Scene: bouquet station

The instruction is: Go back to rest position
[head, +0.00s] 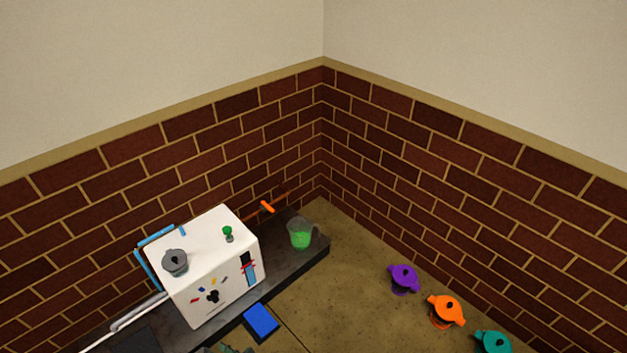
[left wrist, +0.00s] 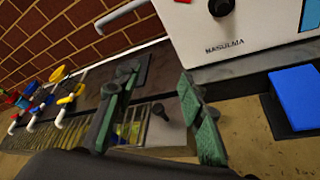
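My left gripper (left wrist: 160,105) shows in the left wrist view with its two green-padded fingers spread apart. No object is held between them. A counter edge and a pale panel lie behind the gap. In the head view only a small greenish part of my left gripper (head: 232,349) shows at the bottom edge, below the blue block (head: 261,320). The blue block also shows at the right of the left wrist view (left wrist: 297,97), apart from the fingers. My right gripper is in neither view.
A green-filled jug (head: 300,234) stands near the corner. Colourful hooked items (left wrist: 50,95) are at left.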

